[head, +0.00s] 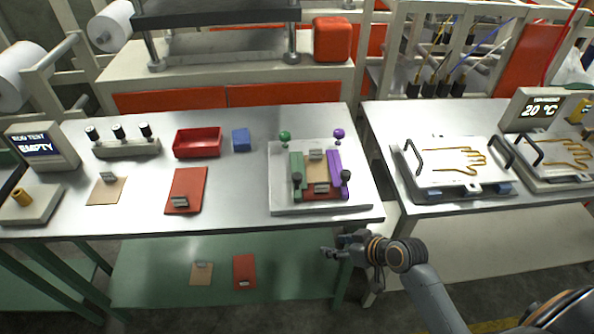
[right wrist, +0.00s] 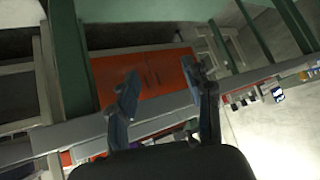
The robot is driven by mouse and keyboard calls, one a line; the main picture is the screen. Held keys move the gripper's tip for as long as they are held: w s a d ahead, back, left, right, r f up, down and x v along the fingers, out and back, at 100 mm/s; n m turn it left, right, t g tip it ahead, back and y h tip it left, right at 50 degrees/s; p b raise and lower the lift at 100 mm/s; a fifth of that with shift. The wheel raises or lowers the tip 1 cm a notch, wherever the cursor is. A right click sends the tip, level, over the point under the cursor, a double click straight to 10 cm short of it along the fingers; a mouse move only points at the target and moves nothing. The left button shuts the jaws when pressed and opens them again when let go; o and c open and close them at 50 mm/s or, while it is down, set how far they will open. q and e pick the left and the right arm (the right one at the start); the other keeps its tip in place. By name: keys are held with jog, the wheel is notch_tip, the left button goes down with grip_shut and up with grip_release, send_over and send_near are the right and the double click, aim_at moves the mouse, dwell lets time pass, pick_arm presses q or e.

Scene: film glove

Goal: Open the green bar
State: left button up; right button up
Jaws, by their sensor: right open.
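The green bar (head: 298,172) lies along the left side of a pale fixture plate (head: 280,206) on the metal table in the head view. A dark knob stands on its front part, and a green ball (head: 284,135) stands at the back left of the plate. A purple bar (head: 335,170) lies on the right side, with a purple ball (head: 338,133) behind it. Between the bars sit a red piece and tan pieces with metal clips. My right gripper (head: 326,252) is open and empty, in front of the table edge, away from the bar. It also shows in the right wrist view (right wrist: 162,88).
A red tray (head: 198,142), a blue block (head: 241,140), a red card (head: 186,190) and a tan card (head: 106,190) lie left of the fixture. Glove plates (head: 457,183) stand on the right table. The front table edge is between my right gripper and the fixture.

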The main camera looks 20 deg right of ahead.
notch_tip(320, 180, up, 6)
jog(key=n, duration=0.1)
jog(key=n+t+y, duration=0.2)
jog(key=t+y, duration=0.1)
send_near(299, 177)
jog(key=p+x, duration=0.3)
jog(key=x, duration=0.6)
jog(key=shift+w+p, duration=0.25)
jog(key=shift+p, duration=0.1)
jog(key=shift+w+a+f, duration=0.35)
jog(key=shift+w+a, duration=0.05)
jog(key=shift+w, duration=0.1)
jog(key=shift+c, duration=0.4)
grip_shut()
